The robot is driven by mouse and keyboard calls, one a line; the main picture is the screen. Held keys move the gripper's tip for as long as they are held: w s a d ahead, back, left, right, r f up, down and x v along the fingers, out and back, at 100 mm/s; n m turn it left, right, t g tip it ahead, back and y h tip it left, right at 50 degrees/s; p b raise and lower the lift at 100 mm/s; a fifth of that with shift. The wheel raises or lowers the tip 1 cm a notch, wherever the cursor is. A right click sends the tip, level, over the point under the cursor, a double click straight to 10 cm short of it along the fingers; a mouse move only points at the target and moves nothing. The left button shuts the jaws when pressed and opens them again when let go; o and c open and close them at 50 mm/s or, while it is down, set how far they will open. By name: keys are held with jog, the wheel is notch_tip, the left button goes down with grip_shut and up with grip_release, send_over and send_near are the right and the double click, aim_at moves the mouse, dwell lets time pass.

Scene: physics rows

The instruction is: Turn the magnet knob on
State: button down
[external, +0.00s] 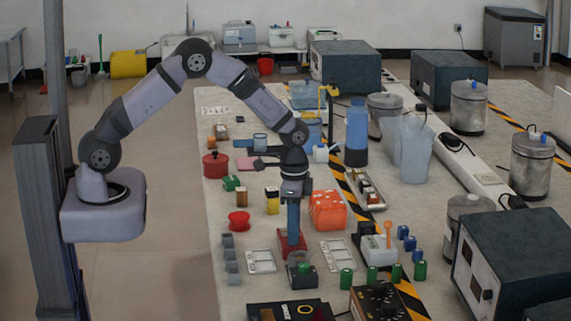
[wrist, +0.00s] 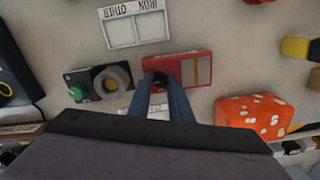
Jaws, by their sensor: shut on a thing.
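A red box (wrist: 205,68), which I take for the magnet unit, has a small black knob (wrist: 158,82) on its top. The box also shows under my arm in the external view (external: 282,243). My gripper (wrist: 160,84) points down with its blue fingers on either side of the knob, shut on it. The fingers hide part of the knob, and I cannot read its turn position. In the external view, my gripper (external: 292,234) reaches down to the box, and the knob is hidden.
A dark unit with a green button (wrist: 76,92) and a grey ring (wrist: 115,76) sits beside the red box. A white two-part tray marked IRON and OTHER (wrist: 133,25) lies close by. An orange spotted box (wrist: 255,115) stands on the other side. Several small items crowd the bench.

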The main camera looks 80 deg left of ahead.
jog(key=shift+w+r, duration=0.1)
jog(key=c, duration=1.6)
grip_release()
jog(key=shift+r+b, duration=0.95)
jog(key=shift+r, duration=2.7)
